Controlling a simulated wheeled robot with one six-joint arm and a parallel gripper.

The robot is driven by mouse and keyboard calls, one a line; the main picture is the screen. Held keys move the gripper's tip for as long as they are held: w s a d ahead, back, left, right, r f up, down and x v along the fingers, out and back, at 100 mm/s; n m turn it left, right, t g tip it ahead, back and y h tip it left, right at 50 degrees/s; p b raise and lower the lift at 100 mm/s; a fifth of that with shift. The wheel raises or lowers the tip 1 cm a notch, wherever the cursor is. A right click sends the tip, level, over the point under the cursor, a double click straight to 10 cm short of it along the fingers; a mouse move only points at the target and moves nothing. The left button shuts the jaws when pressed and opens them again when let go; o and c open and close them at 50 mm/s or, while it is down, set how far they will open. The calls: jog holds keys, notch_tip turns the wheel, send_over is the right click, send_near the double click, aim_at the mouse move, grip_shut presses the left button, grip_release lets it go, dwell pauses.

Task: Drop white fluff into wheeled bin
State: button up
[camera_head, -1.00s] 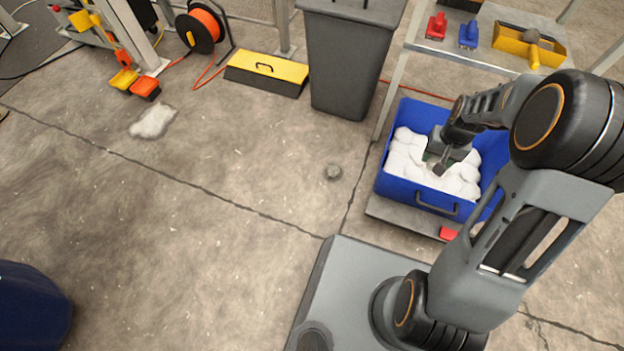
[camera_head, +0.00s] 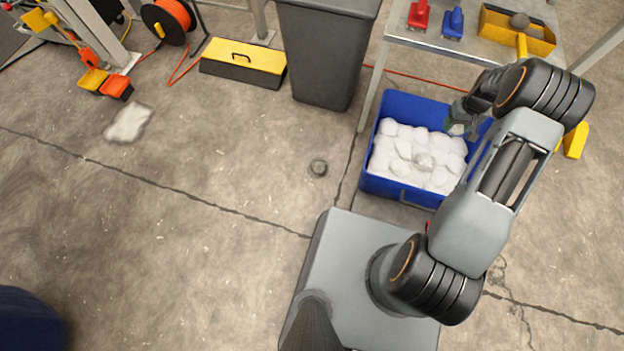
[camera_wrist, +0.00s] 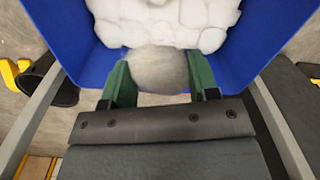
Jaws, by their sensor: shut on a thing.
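A blue crate (camera_head: 372,185) under the shelf holds a layer of white fluff lumps (camera_head: 410,158); the fluff also shows in the wrist view (camera_wrist: 160,22). My gripper (camera_head: 458,130) is over the crate's right part. In the wrist view, my gripper's green fingers (camera_wrist: 158,78) are shut on a rounded, greyish-white fluff lump (camera_wrist: 158,66), apparently above the crate's near wall. A tall dark grey bin (camera_head: 325,58) stands left of the crate; I cannot see wheels on it.
A metal shelf (camera_head: 462,62) carrying red and blue tools and a yellow tray (camera_head: 516,32) stands behind the crate. A black and yellow toolbox (camera_head: 243,66) sits left of the grey bin. A white patch (camera_head: 128,122) lies on otherwise open floor. A dark blue rounded object (camera_head: 28,322) is lower left.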

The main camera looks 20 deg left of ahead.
jog(key=shift+f+b, duration=1.7)
jog(key=shift+f, duration=1)
jog(key=o, duration=0.7)
jog(key=shift+o, duration=0.2)
jog(key=shift+r, duration=0.1)
notch_tip(320, 180, up, 14)
jog(key=p, duration=0.5)
